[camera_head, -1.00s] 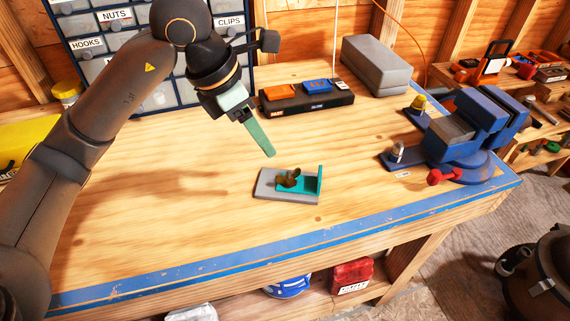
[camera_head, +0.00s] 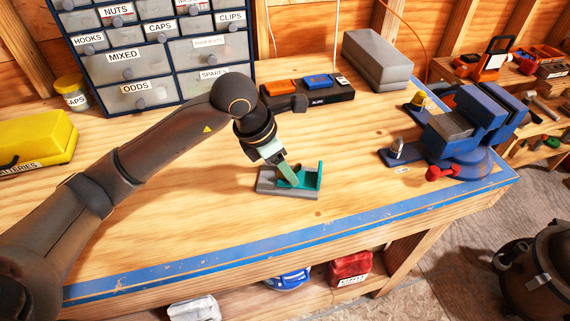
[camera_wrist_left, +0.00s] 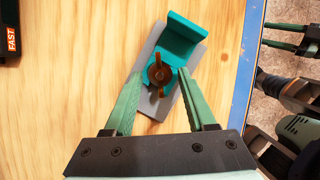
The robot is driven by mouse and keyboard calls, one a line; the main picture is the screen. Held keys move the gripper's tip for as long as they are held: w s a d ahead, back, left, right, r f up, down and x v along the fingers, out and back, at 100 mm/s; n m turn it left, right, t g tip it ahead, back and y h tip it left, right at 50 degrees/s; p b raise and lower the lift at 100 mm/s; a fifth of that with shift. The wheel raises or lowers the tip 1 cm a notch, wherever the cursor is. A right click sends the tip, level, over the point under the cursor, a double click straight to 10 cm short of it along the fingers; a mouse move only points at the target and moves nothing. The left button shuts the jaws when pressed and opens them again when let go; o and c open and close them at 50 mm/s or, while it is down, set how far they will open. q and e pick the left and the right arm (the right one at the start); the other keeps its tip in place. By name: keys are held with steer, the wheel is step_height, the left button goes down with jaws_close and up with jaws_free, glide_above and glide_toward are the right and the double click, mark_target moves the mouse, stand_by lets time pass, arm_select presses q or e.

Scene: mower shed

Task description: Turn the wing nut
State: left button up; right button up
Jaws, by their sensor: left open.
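The brown wing nut (camera_wrist_left: 158,73) sits on a teal bracket (camera_wrist_left: 184,42) fixed over a grey base plate (camera_wrist_left: 155,103) in the left wrist view. Its two wings point roughly up and down in that view. In the head view the bracket (camera_head: 312,180) and plate (camera_head: 270,189) lie on the bench, and the nut is hidden behind my fingers. My left gripper (camera_head: 294,183) is over the plate, pointing down. In the left wrist view its green fingers (camera_wrist_left: 157,82) are open, one on each side of the nut, apart from it.
A blue vise (camera_head: 455,140) stands at the right of the bench (camera_head: 150,235). A black tray (camera_head: 325,95) with coloured boxes and a grey box (camera_head: 377,60) stand behind. A drawer cabinet (camera_head: 150,60) and yellow case (camera_head: 35,138) are at the left. Bench around the plate is clear.

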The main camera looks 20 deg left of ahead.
arm_select(q)
steer(key=shift+c, duration=0.2)
jaws_close()
stand_by(0.3)
